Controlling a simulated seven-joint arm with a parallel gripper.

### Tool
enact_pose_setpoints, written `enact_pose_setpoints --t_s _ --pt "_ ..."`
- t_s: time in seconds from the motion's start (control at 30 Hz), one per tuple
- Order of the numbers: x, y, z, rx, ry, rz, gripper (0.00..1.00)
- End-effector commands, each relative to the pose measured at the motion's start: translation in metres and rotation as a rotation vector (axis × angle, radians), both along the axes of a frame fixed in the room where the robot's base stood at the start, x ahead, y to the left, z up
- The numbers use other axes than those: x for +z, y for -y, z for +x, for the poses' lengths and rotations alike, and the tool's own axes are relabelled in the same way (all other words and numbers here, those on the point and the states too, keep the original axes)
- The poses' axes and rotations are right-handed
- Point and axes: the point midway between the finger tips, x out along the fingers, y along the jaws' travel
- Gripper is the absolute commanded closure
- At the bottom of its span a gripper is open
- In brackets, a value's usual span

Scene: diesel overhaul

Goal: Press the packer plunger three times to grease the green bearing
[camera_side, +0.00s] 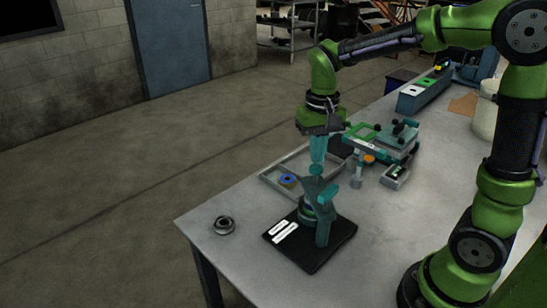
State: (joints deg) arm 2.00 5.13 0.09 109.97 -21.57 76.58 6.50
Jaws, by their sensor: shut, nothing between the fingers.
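The teal bearing packer (323,225) stands upright on a black base plate (338,238) with white labels, near the table's front left corner. Its plunger, topped by a round teal knob (316,170), rises above the packer's arms. A dark ring with a green edge (308,213) sits low in the packer, partly hidden; it may be the green bearing. My gripper (317,160) points straight down, shut and empty, with its teal fingertips right above the knob. I cannot tell whether they touch it.
A loose grey bearing (224,225) lies left of the packer. Behind is a shallow grey tray (270,181) with a blue ring (288,180). A green and teal fixture (385,142) stands to the right. The table's left edge is close to the packer.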

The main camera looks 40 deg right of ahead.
Motion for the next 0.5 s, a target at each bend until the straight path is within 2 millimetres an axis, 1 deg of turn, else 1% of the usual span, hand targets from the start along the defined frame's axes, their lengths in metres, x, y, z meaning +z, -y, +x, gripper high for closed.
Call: enact_pose_setpoints --t_s 0.17,0.5 --pt "-0.001 0.0 0.0 0.0 -0.001 0.0 1.0" --pt "-0.014 0.0 0.0 0.0 -0.001 0.0 1.0"
